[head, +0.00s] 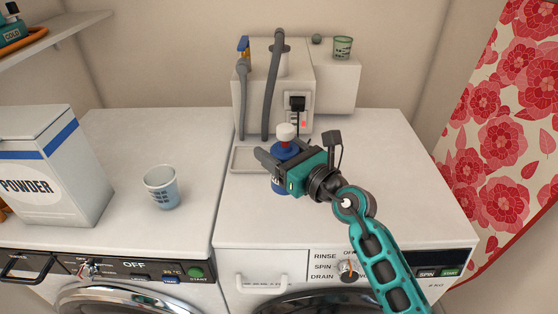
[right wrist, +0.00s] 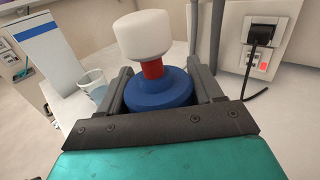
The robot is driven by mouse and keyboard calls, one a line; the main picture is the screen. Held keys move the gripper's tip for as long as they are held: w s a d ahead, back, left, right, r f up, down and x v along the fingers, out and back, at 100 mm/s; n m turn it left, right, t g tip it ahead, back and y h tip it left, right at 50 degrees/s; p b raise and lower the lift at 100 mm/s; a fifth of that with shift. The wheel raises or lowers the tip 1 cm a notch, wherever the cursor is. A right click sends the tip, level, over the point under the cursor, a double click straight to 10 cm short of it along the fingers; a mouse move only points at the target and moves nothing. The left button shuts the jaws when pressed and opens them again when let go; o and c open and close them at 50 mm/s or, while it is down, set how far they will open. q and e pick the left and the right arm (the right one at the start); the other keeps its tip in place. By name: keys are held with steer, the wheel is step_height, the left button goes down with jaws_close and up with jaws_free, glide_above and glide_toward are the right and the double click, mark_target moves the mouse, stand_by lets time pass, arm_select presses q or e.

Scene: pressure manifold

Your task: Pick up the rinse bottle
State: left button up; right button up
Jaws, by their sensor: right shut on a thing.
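The rinse bottle (head: 284,150) is blue with a red neck and a white cap. It stands upright on top of the right-hand machine, in front of the grey manifold box. My right gripper (head: 274,160) is shut on its body, one finger on each side. In the right wrist view the bottle (right wrist: 158,90) sits between the two fingers, with its white cap towards the camera. The bottle's lower part is partly hidden by my gripper, so I cannot tell whether its base touches the surface. My left gripper is not in view.
A grey tray (head: 240,166) lies beside the bottle. Behind it stand the manifold box (head: 304,73) with hoses and a plugged socket (head: 297,103). A blue-white cup (head: 161,188) and a powder box (head: 45,165) stand on the left machine. The right machine's top is clear on the right.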

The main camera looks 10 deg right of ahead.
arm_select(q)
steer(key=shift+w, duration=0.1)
arm_select(e)
step_height(320, 180, up, 13)
steer(key=shift+f, duration=0.2)
stand_by(0.5)
